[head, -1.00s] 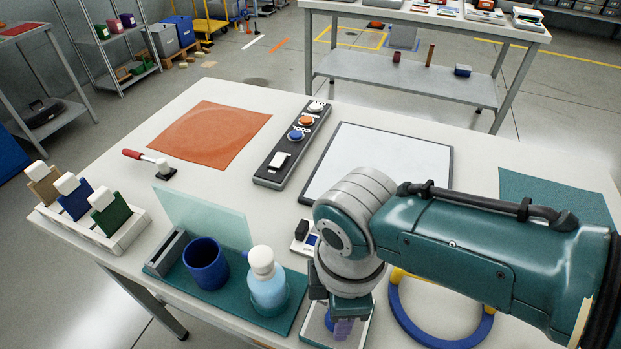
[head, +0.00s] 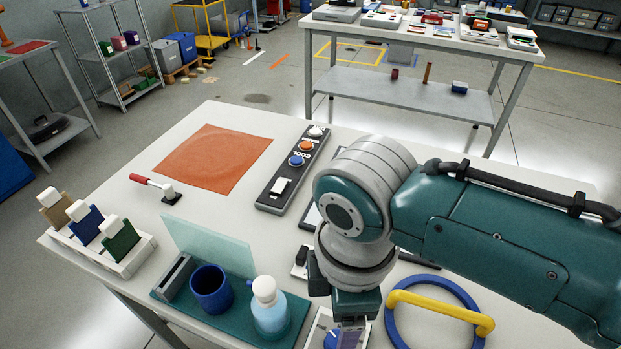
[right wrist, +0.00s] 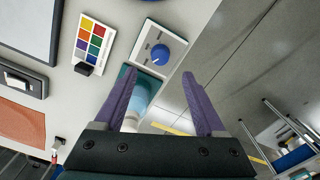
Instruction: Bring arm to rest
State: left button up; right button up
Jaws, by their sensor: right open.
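My right arm comes in from the right over the table (head: 250,110), its teal and grey links hiding most of the white board behind it. My right gripper (head: 350,335) points down near the front edge, its purple fingers partly cut off by the frame. In the right wrist view the right gripper (right wrist: 159,74) is open, with nothing between its fingers. Below it are a white panel with a blue knob (right wrist: 161,53) and a bottle (right wrist: 133,117) behind the left finger. My left gripper is in neither view.
A blue cup (head: 211,292) and a pump bottle (head: 268,312) stand on a teal mat left of the gripper. A blue ring with a yellow handle (head: 440,308) lies right of it. A button panel (head: 292,168) and an orange sheet (head: 213,157) lie farther back.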

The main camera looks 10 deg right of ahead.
jog(key=shift+r, duration=0.75)
jog(key=shift+s, duration=0.1)
jog(key=s+a+r+m+y, duration=0.1)
jog(key=s+a+m+y, duration=0.1)
jog(key=s+m, duration=0.15)
jog(key=s+d+r+m+t+h, duration=0.2)
jog(key=s+d+r+m+t, duration=0.1)
jog(key=s+d+r+m, duration=0.65)
notch_tip(320, 180, up, 31)
jog(key=w+d+p, duration=0.1)
jog(key=d+p, duration=0.1)
jog(key=p, duration=2.9)
jog(key=shift+m+t+p, duration=0.3)
jog(key=shift+m+p, duration=0.1)
jog(key=shift+w, duration=0.1)
